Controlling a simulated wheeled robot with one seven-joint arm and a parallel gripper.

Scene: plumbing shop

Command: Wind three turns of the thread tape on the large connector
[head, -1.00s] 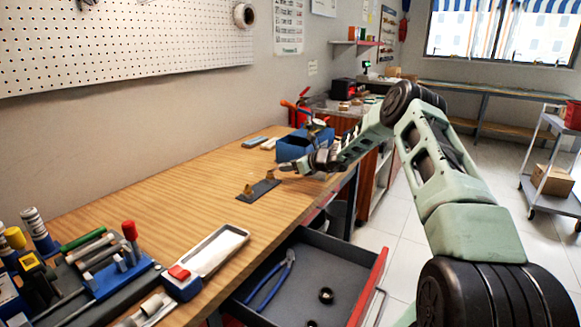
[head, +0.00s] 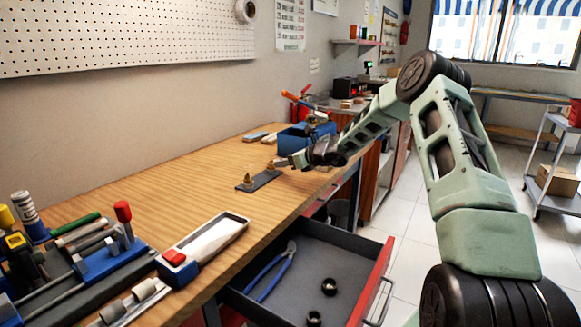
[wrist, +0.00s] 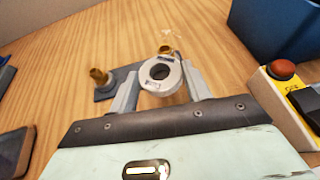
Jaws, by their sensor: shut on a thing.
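My gripper (wrist: 160,82) is shut on a white ring-shaped roll of thread tape (wrist: 160,90), held between its two fingers. Two brass connectors stand upright on a dark plate on the bench. In the wrist view the left connector (wrist: 99,77) is in plain sight, to the left of the roll. The other connector (wrist: 165,49) is just beyond the roll and partly hidden by it. I cannot tell for sure which is the large one, or whether the roll touches it. In the head view my gripper (head: 284,162) is beside the right end of the plate (head: 258,181).
A blue bin (head: 294,140) stands behind my gripper. A box with a red button (wrist: 284,70) is at the right in the wrist view. An open drawer (head: 335,262) with blue pliers juts out below the bench.

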